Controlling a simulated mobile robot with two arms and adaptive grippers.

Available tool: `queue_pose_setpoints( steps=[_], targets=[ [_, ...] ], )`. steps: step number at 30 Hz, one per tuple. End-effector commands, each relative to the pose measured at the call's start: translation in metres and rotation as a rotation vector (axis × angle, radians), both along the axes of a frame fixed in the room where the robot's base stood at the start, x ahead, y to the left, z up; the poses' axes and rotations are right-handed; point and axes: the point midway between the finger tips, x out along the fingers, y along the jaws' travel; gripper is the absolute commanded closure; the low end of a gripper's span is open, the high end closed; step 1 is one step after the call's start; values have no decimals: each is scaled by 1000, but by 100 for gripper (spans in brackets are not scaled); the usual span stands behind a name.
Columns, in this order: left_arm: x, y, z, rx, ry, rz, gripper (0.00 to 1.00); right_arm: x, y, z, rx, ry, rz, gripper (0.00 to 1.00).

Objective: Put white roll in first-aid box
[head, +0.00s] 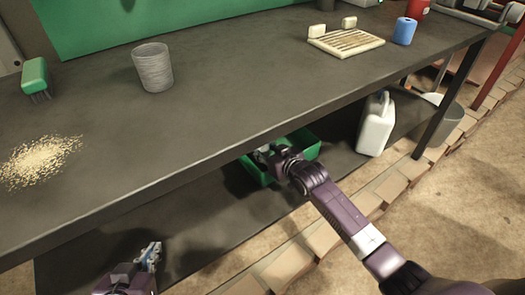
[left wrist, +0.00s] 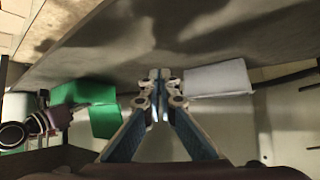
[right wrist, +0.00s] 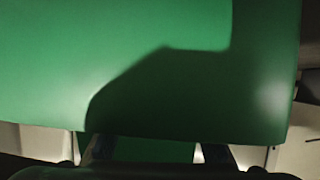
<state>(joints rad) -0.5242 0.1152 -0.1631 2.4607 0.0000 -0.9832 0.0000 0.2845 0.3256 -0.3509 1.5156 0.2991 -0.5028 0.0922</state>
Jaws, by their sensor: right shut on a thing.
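A green open box (head: 310,147), which I take for the first-aid box, sits on the lower shelf under the table edge. My right gripper (head: 264,155) is shut on it, and green fills most of the right wrist view (right wrist: 190,90). The box also shows at the left of the left wrist view (left wrist: 82,92). A plain white thing (left wrist: 217,78), perhaps the white roll, shows right of my left fingertips in that view. In the head view I cannot make it out. My left gripper (head: 150,256) is shut and empty at the shelf's near left.
A white jug (head: 376,127) stands on the shelf right of the box.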

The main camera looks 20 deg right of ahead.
Motion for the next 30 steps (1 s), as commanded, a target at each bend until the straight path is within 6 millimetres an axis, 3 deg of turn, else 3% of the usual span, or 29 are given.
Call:
queue_pose_setpoints(
  steps=[15, 16, 20, 30],
  targets=[
    [9, -4, 10, -13, -57, -3, 100, 0, 0, -4, 0, 0, 0, 86],
    [10, -4, 11, -15, -60, -4, 100, 0, 0, -4, 0, 0, 0, 66],
    [9, -4, 11, -13, -58, -5, 100, 0, 0, -4, 0, 0, 0, 52],
    [9, -4, 10, -13, -54, -4, 100, 0, 0, -1, 0, -1, 0, 51]
  ],
)
